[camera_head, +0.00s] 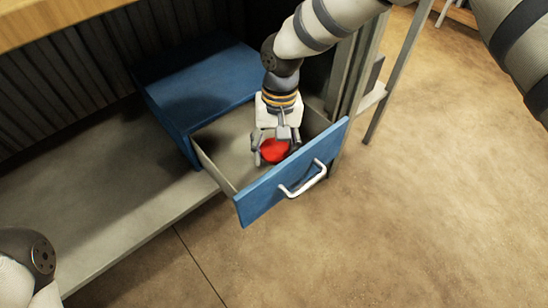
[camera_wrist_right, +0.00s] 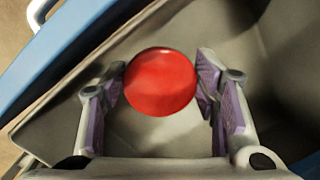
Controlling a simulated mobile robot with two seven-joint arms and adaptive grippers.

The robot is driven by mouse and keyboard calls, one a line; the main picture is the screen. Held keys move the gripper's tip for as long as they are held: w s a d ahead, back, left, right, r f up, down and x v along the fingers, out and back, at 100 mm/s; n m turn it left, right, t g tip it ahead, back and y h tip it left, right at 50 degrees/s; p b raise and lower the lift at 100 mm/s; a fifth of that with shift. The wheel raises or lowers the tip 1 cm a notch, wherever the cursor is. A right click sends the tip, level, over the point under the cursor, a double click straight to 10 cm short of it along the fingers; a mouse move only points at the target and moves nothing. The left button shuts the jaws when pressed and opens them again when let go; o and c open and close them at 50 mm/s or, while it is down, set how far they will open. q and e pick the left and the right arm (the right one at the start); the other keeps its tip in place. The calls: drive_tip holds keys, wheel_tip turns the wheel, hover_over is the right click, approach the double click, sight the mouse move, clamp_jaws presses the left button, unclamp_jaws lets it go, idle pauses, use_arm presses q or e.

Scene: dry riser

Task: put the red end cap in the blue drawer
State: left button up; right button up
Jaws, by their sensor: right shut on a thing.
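The red end cap (camera_head: 274,151) is a round red piece between the fingers of my right gripper (camera_head: 272,152). In the right wrist view the cap (camera_wrist_right: 161,82) sits between both purple-padded fingers of the right gripper (camera_wrist_right: 162,92), which are closed on it. The blue drawer (camera_head: 290,184) is pulled open, with a white handle on its front. The right gripper reaches down inside the drawer's walls, with the cap over the grey drawer floor. I cannot tell whether the cap touches the floor. Part of my left arm shows at the lower left; its fingers are not in view.
The blue drawer cabinet (camera_head: 200,85) stands on a grey shelf (camera_head: 120,205) under a wooden top (camera_head: 50,18). The drawer's side walls and front panel stand close around the right gripper. The brown floor (camera_head: 430,200) to the right is clear.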

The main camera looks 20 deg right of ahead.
sight(276, 150)
wheel_tip(276, 150, down, 3)
drive_tip(key=shift+b, duration=0.35)
drive_tip(key=shift+r, duration=0.15)
drive_tip(key=o, duration=1.3)
drive_tip(key=shift+f, duration=0.2)
drive_tip(key=r, duration=0.2)
drive_tip(key=r+p, duration=0.1)
drive_tip(key=r, duration=0.2)
drive_tip(key=r+p, duration=0.1)
drive_tip(key=r, duration=0.2)
drive_tip(key=shift+w+d, duration=0.3)
drive_tip(key=shift+w, duration=0.05)
drive_tip(key=shift+f, duration=0.1)
